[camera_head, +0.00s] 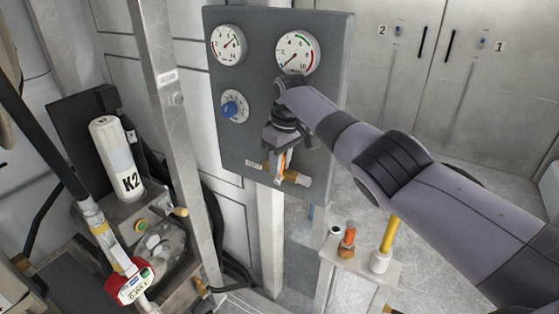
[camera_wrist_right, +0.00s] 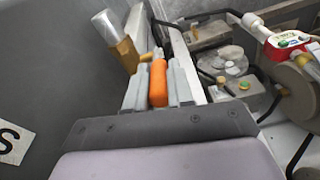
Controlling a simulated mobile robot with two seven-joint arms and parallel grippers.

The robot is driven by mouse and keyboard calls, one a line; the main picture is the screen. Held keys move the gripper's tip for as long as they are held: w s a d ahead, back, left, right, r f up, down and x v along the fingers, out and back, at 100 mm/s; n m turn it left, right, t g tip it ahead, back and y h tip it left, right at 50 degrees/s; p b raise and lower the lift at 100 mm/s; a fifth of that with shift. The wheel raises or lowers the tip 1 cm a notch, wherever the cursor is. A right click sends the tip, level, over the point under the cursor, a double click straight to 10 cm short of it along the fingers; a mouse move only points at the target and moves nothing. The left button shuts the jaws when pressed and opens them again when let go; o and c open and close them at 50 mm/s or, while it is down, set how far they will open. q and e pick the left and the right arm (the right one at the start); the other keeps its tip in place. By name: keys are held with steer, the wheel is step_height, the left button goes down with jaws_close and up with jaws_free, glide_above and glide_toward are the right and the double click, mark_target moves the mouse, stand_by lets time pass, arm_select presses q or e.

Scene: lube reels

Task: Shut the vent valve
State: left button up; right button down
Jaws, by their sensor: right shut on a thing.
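The vent valve is a brass fitting (camera_head: 298,178) low on the grey gauge panel (camera_head: 235,135), with an orange lever handle (camera_head: 288,160). In the right wrist view the orange handle (camera_wrist_right: 158,83) sits between the two grey fingers of my right gripper (camera_wrist_right: 158,95), which is shut on it. The brass body (camera_wrist_right: 126,54) with a pale cylindrical end shows up and left of the fingers. In the head view my right gripper (camera_head: 282,163) points down in front of the panel and partly hides the valve. My left gripper is not in view.
A small shelf (camera_head: 345,262) with an orange-topped item and a yellow-handled item stands below right. A K2 bottle (camera_head: 117,160) and a red meter (camera_head: 130,286) are at left.

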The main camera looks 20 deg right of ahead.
steer(key=shift+f, duration=0.15)
stand_by(0.4)
steer(key=c, duration=1)
jaws_free()
steer(key=shift+s+d+r, duration=0.1)
steer(key=shift+s+r, duration=0.05)
steer(key=shift+r, duration=1.7)
steer(key=shift+s+d+r, duration=0.1)
steer(key=shift+s+r, duration=0.05)
steer(key=shift+r, duration=1.65)
steer(key=shift+s+f, duration=0.1)
